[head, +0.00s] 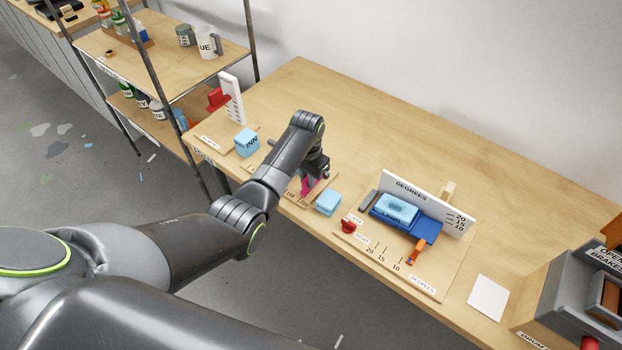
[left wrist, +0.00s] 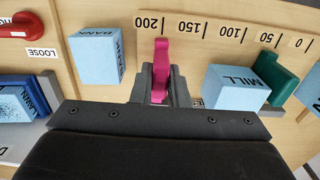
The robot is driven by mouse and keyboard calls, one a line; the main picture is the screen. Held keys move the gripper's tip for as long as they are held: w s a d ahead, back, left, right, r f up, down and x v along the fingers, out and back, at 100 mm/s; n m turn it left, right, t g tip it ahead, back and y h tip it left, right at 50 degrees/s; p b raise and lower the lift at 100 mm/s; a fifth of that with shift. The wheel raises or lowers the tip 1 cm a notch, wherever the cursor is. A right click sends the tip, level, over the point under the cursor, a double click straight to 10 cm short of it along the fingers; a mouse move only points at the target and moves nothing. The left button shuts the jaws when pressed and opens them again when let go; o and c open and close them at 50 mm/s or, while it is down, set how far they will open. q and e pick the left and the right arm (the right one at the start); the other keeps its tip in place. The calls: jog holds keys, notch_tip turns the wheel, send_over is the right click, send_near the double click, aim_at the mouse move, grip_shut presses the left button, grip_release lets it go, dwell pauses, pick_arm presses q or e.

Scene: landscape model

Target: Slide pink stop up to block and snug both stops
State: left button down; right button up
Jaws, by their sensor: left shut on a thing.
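The pink stop (left wrist: 160,72) stands upright at the 200 end of a board marked 0 to 200; a little of it shows in the head view (head: 305,187). My left gripper (left wrist: 161,92) is shut on it. The pale blue MILL block (left wrist: 236,86) sits on the board to the right in the left wrist view, with a clear gap from the pink stop. The green stop (left wrist: 283,82) is on the block's far side; I cannot tell whether they touch. In the head view my arm hides the MILL block and green stop. My right gripper is not in view.
The blue BANK block (left wrist: 95,56) stands close beside the pink stop; it also shows in the head view (head: 328,202). The DEGREES fixture (head: 428,205) with a red LOOSE lever (left wrist: 27,25) is nearby. The INN block (head: 246,143) lies toward the shelf. The back of the table is clear.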

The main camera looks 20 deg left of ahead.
pick_arm(q)
jog(key=a, duration=0.1)
jog(key=w+a, duration=0.1)
jog(key=shift+a, duration=0.3)
jog(key=c, duration=1.4)
grip_release()
jog(key=shift+d, duration=0.1)
jog(key=shift+r, duration=0.15)
jog(key=shift+r, duration=0.35)
notch_tip(320, 180, up, 17)
jog(key=p, duration=0.3)
jog(key=shift+f, duration=0.2)
